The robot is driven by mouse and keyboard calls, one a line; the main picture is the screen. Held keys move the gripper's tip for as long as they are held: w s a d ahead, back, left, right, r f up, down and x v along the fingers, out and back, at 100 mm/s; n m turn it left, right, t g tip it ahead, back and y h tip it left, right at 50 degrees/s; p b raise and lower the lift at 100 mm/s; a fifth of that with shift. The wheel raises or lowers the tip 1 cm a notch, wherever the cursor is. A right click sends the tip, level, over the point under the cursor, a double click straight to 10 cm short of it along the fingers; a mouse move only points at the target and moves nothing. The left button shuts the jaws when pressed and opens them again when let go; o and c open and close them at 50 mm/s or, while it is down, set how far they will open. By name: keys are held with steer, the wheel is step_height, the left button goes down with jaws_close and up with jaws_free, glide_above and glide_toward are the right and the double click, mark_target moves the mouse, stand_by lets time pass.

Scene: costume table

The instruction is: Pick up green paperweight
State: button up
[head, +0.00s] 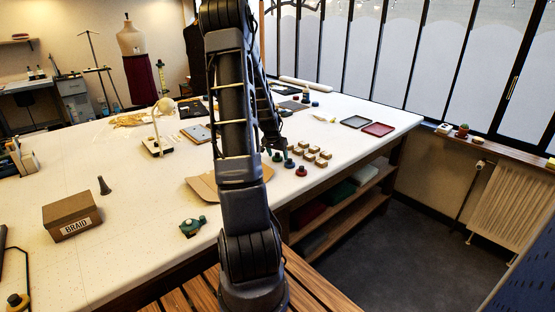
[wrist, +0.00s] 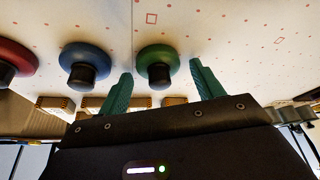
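The green paperweight (wrist: 157,58) is a round green disc with a black knob, standing on the white table. In the wrist view it lies ahead of the gap between the two teal fingers of my gripper (wrist: 163,82). My gripper is open, and nothing shows clasped between the fingers. I cannot tell whether either finger touches the paperweight. In the head view my gripper (head: 274,151) is low over the table near its front edge, and the green paperweight (head: 277,157) is partly hidden by it.
A blue paperweight (wrist: 85,61) and a red paperweight (wrist: 14,62) stand in line beside the green one. Several small wooden blocks (head: 308,155) stand close by. A dark tray (head: 355,122) and a red tray (head: 378,129) lie to the right. Brown paper (head: 203,188) lies left of my arm.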

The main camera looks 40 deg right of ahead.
steer(key=c, duration=1)
steer(key=shift+r, duration=0.1)
